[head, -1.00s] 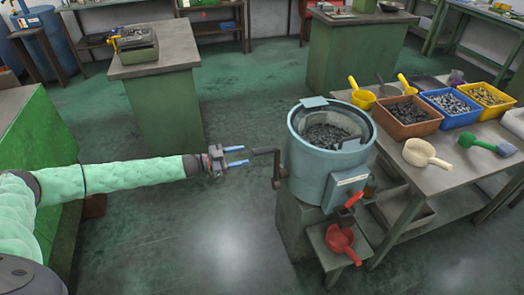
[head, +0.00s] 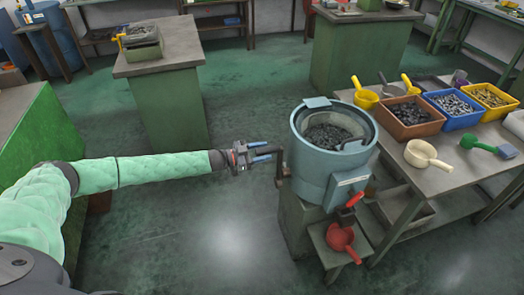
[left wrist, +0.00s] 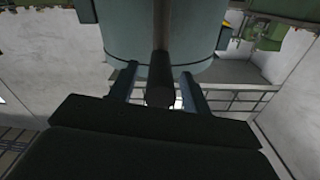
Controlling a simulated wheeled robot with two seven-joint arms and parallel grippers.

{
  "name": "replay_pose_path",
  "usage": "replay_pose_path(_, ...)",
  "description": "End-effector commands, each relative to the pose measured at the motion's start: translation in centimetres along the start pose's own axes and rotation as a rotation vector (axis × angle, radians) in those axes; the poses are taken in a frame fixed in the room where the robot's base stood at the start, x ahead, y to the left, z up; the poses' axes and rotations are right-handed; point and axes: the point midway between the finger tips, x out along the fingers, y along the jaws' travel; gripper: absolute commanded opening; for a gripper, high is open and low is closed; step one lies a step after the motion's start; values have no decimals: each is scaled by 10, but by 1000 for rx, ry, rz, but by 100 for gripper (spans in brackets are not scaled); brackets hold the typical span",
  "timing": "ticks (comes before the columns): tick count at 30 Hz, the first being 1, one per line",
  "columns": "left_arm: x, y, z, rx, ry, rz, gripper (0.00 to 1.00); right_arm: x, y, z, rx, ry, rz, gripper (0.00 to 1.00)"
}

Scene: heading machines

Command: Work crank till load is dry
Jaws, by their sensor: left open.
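The blue-grey drum machine (head: 312,178) stands on a green pedestal, with its top open. A dark load of small pieces (head: 325,138) lies inside; I cannot tell whether it is wet or dry. The crank (head: 279,168) is on the drum's left side, its grip pointing left. My left gripper (head: 264,153) is open at the crank grip. In the left wrist view the dark crank grip (left wrist: 160,92) lies between the two open fingers (left wrist: 158,85), with the drum (left wrist: 195,45) beyond. Contact with the fingers is not clear. My right gripper is not in view.
A red scoop (head: 341,240) sits on a low stand below the drum's chute. The right bench (head: 445,178) holds brown (head: 408,130), blue (head: 452,121) and yellow (head: 494,104) bins and several scoops. A green bench (head: 165,105) stands behind. The floor left of the drum is clear.

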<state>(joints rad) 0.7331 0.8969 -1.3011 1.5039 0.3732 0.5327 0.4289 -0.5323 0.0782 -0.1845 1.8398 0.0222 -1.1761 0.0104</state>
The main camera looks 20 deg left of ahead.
Motion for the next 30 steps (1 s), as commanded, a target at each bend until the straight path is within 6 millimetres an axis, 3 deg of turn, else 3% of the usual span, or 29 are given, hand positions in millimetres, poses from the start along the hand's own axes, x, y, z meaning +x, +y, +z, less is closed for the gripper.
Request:
replay_pose_path(8, 1, 0, 0, 0, 0, 0, 49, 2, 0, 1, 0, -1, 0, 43)
replay_pose_path(16, 0, 0, 0, 0, 0, 0, 0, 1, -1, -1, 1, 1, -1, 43)
replay_pose_path(24, 0, 2, 0, 13, 0, -1, 0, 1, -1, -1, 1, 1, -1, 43)
replay_pose_path(30, 0, 15, 0, 83, 0, 0, 0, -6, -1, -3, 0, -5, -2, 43)
